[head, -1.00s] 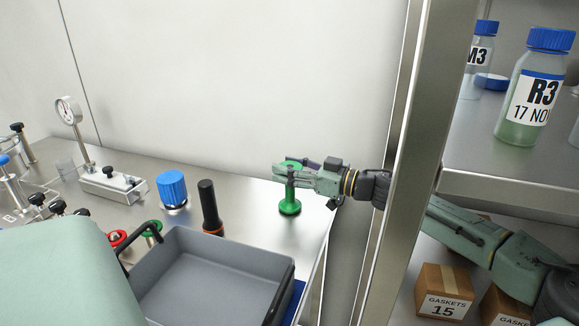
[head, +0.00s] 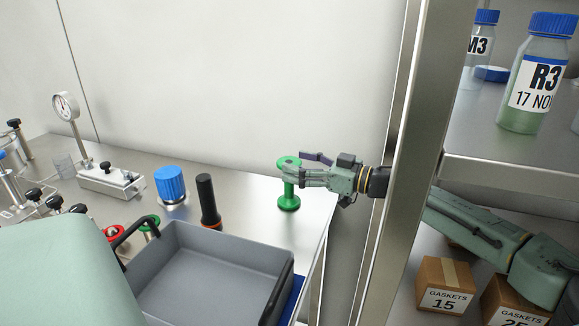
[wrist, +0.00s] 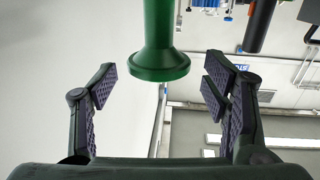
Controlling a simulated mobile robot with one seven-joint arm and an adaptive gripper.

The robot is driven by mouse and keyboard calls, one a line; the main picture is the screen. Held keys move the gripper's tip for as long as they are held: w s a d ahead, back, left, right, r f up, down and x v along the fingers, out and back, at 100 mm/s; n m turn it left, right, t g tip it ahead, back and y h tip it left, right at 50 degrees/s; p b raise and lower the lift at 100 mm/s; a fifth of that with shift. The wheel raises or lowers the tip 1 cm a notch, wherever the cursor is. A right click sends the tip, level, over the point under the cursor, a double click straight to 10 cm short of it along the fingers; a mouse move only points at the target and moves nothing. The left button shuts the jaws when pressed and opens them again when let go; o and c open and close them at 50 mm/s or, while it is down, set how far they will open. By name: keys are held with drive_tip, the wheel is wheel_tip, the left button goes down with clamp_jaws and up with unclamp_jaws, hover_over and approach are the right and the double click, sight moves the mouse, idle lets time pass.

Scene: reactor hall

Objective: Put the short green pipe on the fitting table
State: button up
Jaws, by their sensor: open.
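The short green pipe (head: 290,190) stands upright on the steel table (head: 255,222), near the table's right end. It has a flange at the top and at the bottom. My gripper (head: 297,165) is at the pipe's right side near its upper part, and its fingers are spread. Part of the pipe's upper end is hidden by a finger in the head view.
A grey tray (head: 283,285) with a black handle lies in front. A black cylinder (head: 207,200) and a blue-capped part (head: 170,185) stand left of the pipe. A metal shelf post (head: 390,170) is close to my arm, with bottles and gasket boxes (head: 445,287) on the right.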

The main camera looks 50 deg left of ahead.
drive_tip(key=shift+b+v, duration=0.55)
drive_tip(key=shift+v, duration=1.65)
